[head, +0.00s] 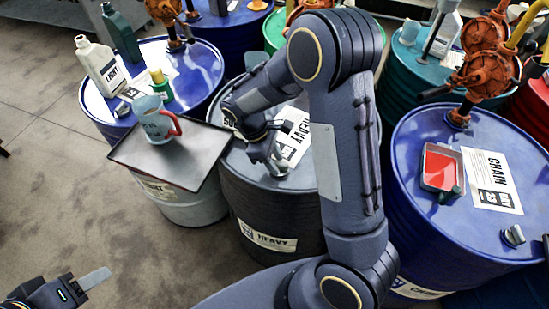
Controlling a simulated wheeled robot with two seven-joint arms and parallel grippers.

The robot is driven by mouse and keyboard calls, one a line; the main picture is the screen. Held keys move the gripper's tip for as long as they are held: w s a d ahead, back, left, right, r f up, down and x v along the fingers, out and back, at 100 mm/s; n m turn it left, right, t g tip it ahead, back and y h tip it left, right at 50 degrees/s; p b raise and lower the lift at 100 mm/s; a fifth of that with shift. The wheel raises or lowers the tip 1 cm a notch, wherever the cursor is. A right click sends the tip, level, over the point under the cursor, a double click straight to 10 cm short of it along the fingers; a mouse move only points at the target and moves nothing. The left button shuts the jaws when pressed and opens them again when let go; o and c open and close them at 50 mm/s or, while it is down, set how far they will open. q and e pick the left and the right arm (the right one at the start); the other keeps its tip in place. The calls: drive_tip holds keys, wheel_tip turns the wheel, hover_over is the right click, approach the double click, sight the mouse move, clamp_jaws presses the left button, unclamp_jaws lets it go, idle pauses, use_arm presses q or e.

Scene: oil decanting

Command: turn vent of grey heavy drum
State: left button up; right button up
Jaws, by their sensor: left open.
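The grey heavy drum (238,190) stands in the middle of the head view, with a HEAVY label on its side and another on its lid. My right gripper (271,160) is down at the lid, beside the lid label. The vent cannot be made out; my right gripper and arm cover part of the lid. Whether the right fingers are open or shut on something is not clear. My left gripper (84,284) is open and empty at the bottom left, over the floor and away from the drum.
A dark tray (140,166) with a blue-grey jug (157,128) sits left of the drum, above a white drum (195,207). A blue drum with bottles (203,78) stands behind left. The blue CHAIN drum (420,205) is at right. Floor at left is clear.

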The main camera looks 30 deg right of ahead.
clamp_jaws()
drive_tip(key=shift+m, duration=0.3)
drive_tip(key=m, duration=0.1)
drive_tip(key=m+g+y, duration=0.1)
drive_tip(key=m, duration=0.2)
drive_tip(key=shift+w+d+y, duration=0.2)
drive_tip(key=shift+d+y, duration=0.1)
drive_tip(key=m, duration=0.1)
drive_tip(key=m+y, duration=0.1)
drive_tip(key=m, duration=0.3)
drive_tip(key=shift+d+g+y, duration=0.3)
drive_tip(key=shift+y, duration=0.1)
drive_tip(key=m, duration=0.1)
drive_tip(key=m+y, duration=0.1)
drive_tip(key=m, duration=0.2)
drive_tip(key=shift+d+y, duration=0.25)
drive_tip(key=shift+y, duration=0.05)
drive_tip(key=shift+s+d+m+t+y, duration=0.1)
drive_tip(key=shift+m+t+y, duration=0.2)
drive_tip(key=shift+m, duration=0.8)
drive_tip(key=shift+d+m+t+y, duration=0.1)
drive_tip(key=shift+m+t+y, duration=0.15)
drive_tip(key=shift+m, duration=0.85)
